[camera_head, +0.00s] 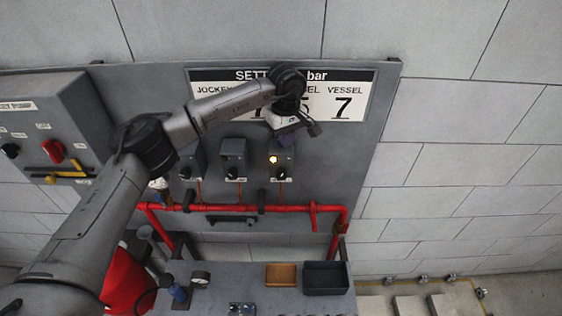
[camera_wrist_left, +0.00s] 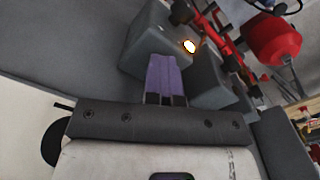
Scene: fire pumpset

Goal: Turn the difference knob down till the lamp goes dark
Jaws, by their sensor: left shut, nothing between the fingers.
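A row of grey switch boxes hangs on the panel. The rightmost box (camera_head: 286,164) carries a lamp (camera_head: 273,159) that glows yellow, with a small dark knob (camera_head: 281,175) low on its front. I cannot read which knob is the difference knob. My left gripper (camera_head: 287,139) is shut and empty at the top of this box, above the lamp, partly covering the box's upper part. In the left wrist view its purple fingers (camera_wrist_left: 163,75) are together, and the lit lamp (camera_wrist_left: 190,46) shows just beyond them. My right gripper is out of view.
The middle box (camera_head: 232,158) sits close to the left. A settings sign (camera_head: 350,95) is behind my left arm. Red pipes (camera_head: 240,208) run below the boxes. A brown tray (camera_head: 281,275) and a dark tray (camera_head: 326,278) stand on the bench.

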